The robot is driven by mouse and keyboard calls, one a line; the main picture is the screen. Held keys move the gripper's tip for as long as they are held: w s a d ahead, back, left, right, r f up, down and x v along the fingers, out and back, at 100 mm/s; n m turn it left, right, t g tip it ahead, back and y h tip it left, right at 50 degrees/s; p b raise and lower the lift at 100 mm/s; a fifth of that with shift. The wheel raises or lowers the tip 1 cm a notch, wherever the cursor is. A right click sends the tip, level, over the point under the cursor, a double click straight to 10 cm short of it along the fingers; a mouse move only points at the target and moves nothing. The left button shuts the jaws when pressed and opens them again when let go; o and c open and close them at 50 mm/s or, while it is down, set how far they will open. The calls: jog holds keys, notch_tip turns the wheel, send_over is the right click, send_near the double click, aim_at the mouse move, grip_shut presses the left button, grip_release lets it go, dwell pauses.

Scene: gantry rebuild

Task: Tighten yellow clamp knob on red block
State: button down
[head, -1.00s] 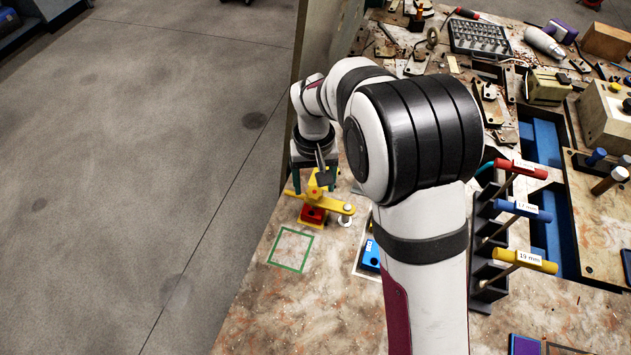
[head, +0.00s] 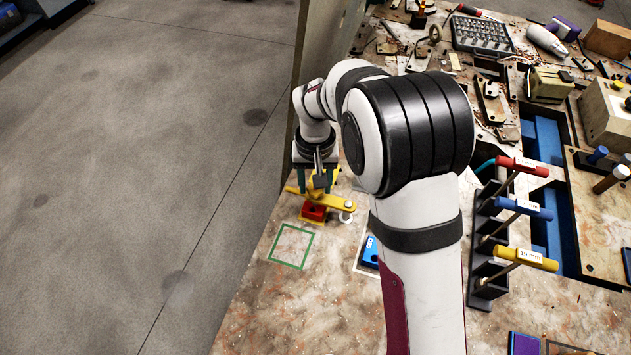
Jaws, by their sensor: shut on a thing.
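A small red block (head: 313,213) sits on the table near its left edge, under a yellow clamp (head: 335,202) whose arm reaches out to the right over it. My gripper (head: 318,185) points down right above the clamp, its dark fingers around the yellow knob. The knob itself is mostly hidden by the fingers. The gripper looks shut on it. My forearm covers the table to the right of the clamp.
A green square outline (head: 291,246) lies on the bare table in front of the block. A blue block (head: 371,252) lies beside my arm. A dark rack (head: 483,255) holds T-handled tools with red, blue and yellow (head: 526,258) handles. A tall panel (head: 320,70) stands behind the gripper.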

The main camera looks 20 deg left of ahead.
jog(key=m, duration=0.2)
jog(key=shift+m, duration=0.3)
jog(key=shift+c, duration=2.3)
grip_release()
notch_tip(320, 180, up, 16)
